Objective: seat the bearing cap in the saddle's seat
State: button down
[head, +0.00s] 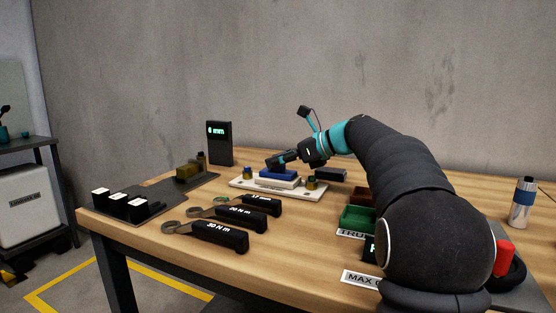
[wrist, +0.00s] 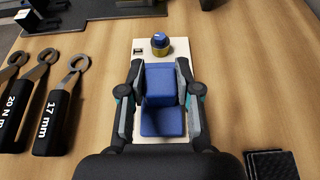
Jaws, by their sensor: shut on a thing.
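The blue bearing cap (wrist: 160,82) is between the two fingers of my gripper (wrist: 160,74) in the wrist view, and the fingers are shut on its sides. A second blue surface (wrist: 162,122), apparently part of the saddle, shows just nearer to my wrist. In the head view my gripper (head: 276,162) points down-left over the blue saddle (head: 278,175), which stands on a cream base plate (head: 240,184). My fingers partly cover the cap there. The seat is hidden, and I cannot tell whether the cap touches it.
Yellow-and-blue fittings (head: 248,173) (head: 312,183) flank the saddle on the plate. Several black-handled wrenches (head: 220,236) lie front left. A dark display (head: 219,143) stands behind. Green (head: 357,218) and brown (head: 362,196) bins sit right, close to my arm.

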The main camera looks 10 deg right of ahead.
jog(key=c, duration=0.7)
grip_release()
jog(key=shift+d, duration=0.1)
jog(key=v, duration=1.2)
